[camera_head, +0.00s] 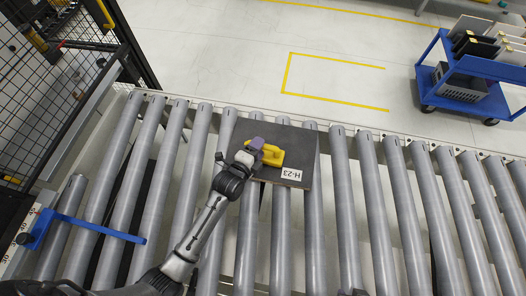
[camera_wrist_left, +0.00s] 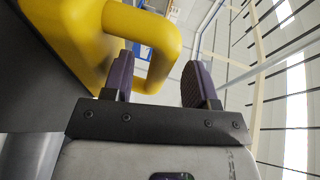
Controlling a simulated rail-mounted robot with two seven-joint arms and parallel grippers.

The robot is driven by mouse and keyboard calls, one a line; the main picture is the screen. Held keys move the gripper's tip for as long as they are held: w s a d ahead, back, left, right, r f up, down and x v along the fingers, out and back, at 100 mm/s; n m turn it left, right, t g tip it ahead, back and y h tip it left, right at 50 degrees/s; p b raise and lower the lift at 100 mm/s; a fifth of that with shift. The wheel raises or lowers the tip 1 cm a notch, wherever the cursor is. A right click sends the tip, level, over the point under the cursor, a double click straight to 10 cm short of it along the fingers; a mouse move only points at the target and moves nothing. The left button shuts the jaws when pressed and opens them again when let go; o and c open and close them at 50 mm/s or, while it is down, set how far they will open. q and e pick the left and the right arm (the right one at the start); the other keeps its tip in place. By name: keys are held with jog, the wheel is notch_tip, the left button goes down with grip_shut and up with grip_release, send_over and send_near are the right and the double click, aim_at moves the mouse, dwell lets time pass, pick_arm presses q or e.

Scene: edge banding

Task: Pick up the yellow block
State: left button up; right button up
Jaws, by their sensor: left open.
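The yellow block (camera_head: 271,154) has a looped handle and sits on a dark panel (camera_head: 296,146) labelled H-23. My left gripper (camera_head: 255,146), with purple fingers, is at the block's left side, over the panel's left part. In the left wrist view the yellow block (camera_wrist_left: 80,35) fills the upper left. The left gripper (camera_wrist_left: 160,82) is open there, and the handle's outer bar appears between its two fingers in the picture. I cannot tell whether the fingers touch it. My right gripper is not in view.
The panel lies on a roller conveyor (camera_head: 370,200) with gaps between rollers. A blue bar (camera_head: 98,228) crosses the rollers at lower left. A black mesh fence (camera_head: 75,45) stands at upper left. A blue cart (camera_head: 465,75) stands on the floor beyond the conveyor.

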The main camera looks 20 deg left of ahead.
pick_arm(q)
jog(key=shift+x, duration=0.85)
jog(key=shift+c, duration=0.5)
jog(key=shift+a, duration=0.1)
grip_shut()
